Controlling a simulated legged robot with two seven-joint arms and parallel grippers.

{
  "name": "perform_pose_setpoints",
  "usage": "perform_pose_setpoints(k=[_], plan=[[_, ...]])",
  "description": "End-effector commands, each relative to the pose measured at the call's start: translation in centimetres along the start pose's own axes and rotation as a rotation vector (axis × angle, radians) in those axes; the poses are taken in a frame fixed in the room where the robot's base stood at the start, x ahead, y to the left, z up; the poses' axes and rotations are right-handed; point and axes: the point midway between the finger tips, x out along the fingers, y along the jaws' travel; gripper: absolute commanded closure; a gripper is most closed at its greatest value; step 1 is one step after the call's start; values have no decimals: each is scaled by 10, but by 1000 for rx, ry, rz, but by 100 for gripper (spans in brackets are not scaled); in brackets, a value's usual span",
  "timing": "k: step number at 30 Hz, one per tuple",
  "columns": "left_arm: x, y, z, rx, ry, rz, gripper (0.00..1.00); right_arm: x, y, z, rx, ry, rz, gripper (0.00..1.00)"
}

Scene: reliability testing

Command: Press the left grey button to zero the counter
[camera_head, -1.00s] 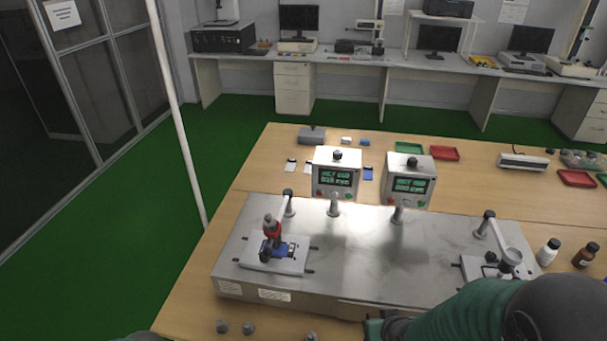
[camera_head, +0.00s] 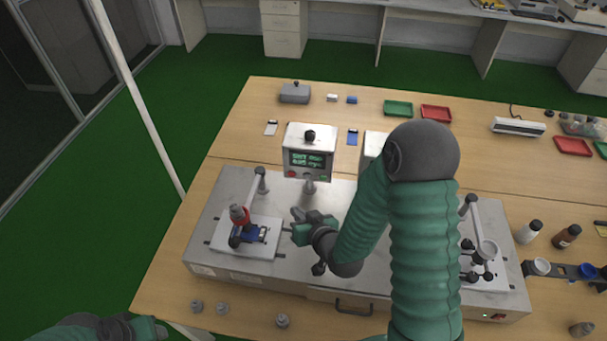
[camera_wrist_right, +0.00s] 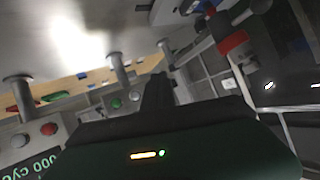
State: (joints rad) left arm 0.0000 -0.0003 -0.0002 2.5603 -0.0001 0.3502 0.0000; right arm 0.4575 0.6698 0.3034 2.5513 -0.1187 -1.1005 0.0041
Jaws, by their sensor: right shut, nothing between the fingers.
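The left counter box (camera_head: 308,140) stands on a post on the steel bench unit, with a lit green display, a red button (camera_head: 291,173) at lower left and a green button (camera_head: 323,177) at lower right. Its grey button is too small to make out in the head view. In the wrist view, a grey button (camera_wrist_right: 134,96) shows beside a green one, seemingly on this box. My right gripper (camera_head: 297,222) is shut and empty, in front of and below the box, apart from it. My left gripper (camera_head: 152,328) is at the bottom left edge; its jaws are unclear.
The right counter box (camera_head: 372,146) is mostly hidden behind my right arm. A red-and-blue fixture (camera_head: 241,225) stands left of my right gripper. Another fixture (camera_head: 485,255) stands at the unit's right end. Bottles (camera_head: 567,236) and trays (camera_head: 398,108) are on the wooden table.

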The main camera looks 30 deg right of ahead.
Motion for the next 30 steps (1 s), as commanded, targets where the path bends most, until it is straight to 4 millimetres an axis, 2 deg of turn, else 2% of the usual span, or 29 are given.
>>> perform_pose_setpoints(k=[5, 9, 15, 17, 24, 30], plan=[[15, 0, 3, 0, 0, 0, 50, 10, 14, 1, 10, 2, -2, 100], [37, 0, 8, 0, 0, 0, 50, 19, 26, -3, 15, 6, -5, 100], [65, 0, 15, 1, 0, 0, 50, 27, 30, -11, 7, 4, 2, 100], [53, 0, 13, 1, -1, 0, 50, 30, 31, -22, 11, 0, 1, 100], [49, 0, 11, 0, 1, 0, 50, 53, 44, -39, 6, -1, 1, 100], [48, 0, 11, 0, 0, 0, 50, 62, 55, -44, 10, -1, 0, 100]])
